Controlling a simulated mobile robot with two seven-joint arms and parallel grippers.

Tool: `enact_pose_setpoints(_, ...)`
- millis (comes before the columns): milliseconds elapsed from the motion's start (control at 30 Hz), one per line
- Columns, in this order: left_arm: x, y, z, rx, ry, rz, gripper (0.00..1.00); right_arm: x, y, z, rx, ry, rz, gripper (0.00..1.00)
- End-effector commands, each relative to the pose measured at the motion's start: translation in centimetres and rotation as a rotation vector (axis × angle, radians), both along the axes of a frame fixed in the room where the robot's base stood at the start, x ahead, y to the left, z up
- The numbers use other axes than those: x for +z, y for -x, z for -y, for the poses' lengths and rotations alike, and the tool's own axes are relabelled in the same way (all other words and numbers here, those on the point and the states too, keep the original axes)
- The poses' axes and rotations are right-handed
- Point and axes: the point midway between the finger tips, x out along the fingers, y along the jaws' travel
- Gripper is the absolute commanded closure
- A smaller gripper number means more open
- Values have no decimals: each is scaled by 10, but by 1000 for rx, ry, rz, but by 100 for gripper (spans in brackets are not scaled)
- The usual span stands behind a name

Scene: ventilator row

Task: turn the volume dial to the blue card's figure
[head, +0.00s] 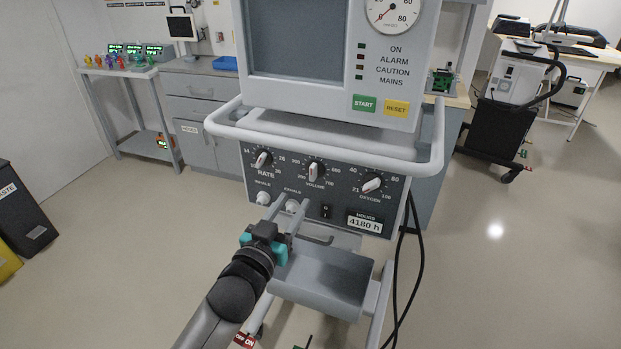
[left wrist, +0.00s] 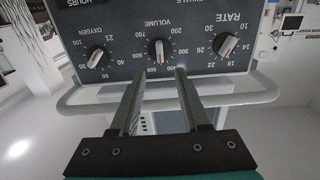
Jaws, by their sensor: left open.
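The volume dial (head: 314,168) is a black knob with a pale pointer in the middle of the ventilator's dark panel. My left gripper (head: 285,208) is open and empty, below and left of the dial in the head view. In the left wrist view its two fingers (left wrist: 160,76) stand apart with the dial between and just beyond their tips, not touching it as far as I can see. No blue card shows. My right gripper is out of view.
The rate dial (head: 263,159) and oxygen dial (head: 372,184) flank the volume dial. A pale rail (head: 330,152) runs above the panel. Two white ports (head: 292,205) sit near my fingers. A grey tray (head: 325,275) is below, and black cables (head: 420,260) hang at right.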

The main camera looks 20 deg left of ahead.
Motion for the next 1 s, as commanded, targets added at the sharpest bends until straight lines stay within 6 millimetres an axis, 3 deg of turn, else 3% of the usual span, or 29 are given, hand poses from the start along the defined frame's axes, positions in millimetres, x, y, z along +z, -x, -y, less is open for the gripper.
enact_pose_setpoints(600, -1, -88, 7, 0, 0, 0, 54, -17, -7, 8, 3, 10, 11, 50)
enact_pose_setpoints(1000, 0, -103, 9, 0, 0, -1, 54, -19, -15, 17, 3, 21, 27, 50)
